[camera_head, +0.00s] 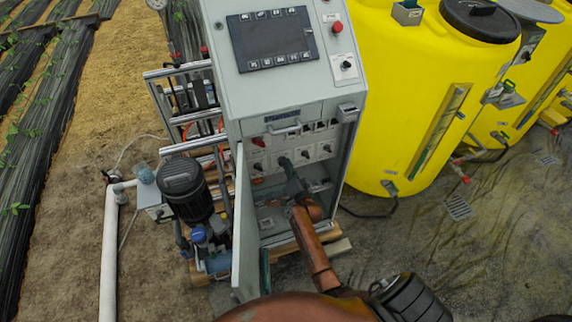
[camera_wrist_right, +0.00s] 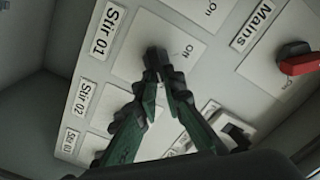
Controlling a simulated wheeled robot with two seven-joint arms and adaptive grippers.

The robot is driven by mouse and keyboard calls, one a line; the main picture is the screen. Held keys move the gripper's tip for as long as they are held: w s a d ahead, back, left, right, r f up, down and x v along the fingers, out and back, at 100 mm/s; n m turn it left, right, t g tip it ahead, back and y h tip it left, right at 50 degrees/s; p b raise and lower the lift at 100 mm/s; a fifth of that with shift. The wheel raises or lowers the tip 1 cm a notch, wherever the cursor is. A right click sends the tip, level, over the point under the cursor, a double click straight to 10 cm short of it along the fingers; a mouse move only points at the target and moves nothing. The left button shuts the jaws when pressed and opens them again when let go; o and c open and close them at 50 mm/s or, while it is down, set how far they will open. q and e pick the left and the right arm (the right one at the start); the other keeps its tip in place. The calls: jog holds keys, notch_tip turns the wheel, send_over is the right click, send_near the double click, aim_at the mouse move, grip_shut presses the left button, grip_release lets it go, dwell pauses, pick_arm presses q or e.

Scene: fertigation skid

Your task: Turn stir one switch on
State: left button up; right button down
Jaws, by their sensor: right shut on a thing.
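The Stir 01 label (camera_wrist_right: 112,24) sits beside a pale switch plate (camera_wrist_right: 130,58) in the right wrist view. My right gripper (camera_wrist_right: 158,66) has its green fingers closed together at this plate, shut on the small dark switch knob, which the fingertips mostly hide. The knob's exact angle is hard to tell. Small print beside the knob is partly readable. In the head view my right gripper (camera_head: 286,166) reaches into the open grey cabinet (camera_head: 351,140) at the row of switches. My left gripper is not in view.
A red Mains switch (camera_wrist_right: 297,62) is right of Stir 01; the Stir 02 label (camera_wrist_right: 81,97) is below it. The open cabinet door (camera_head: 243,235) stands left of my right arm. A yellow tank (camera_head: 405,95) stands right of the cabinet, a dark pump motor (camera_head: 186,190) left.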

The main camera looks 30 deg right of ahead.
jog(key=shift+a, duration=0.1)
jog(key=c, duration=2)
grip_release()
jog(key=shift+c, duration=0.2)
jog(key=v, duration=1.2)
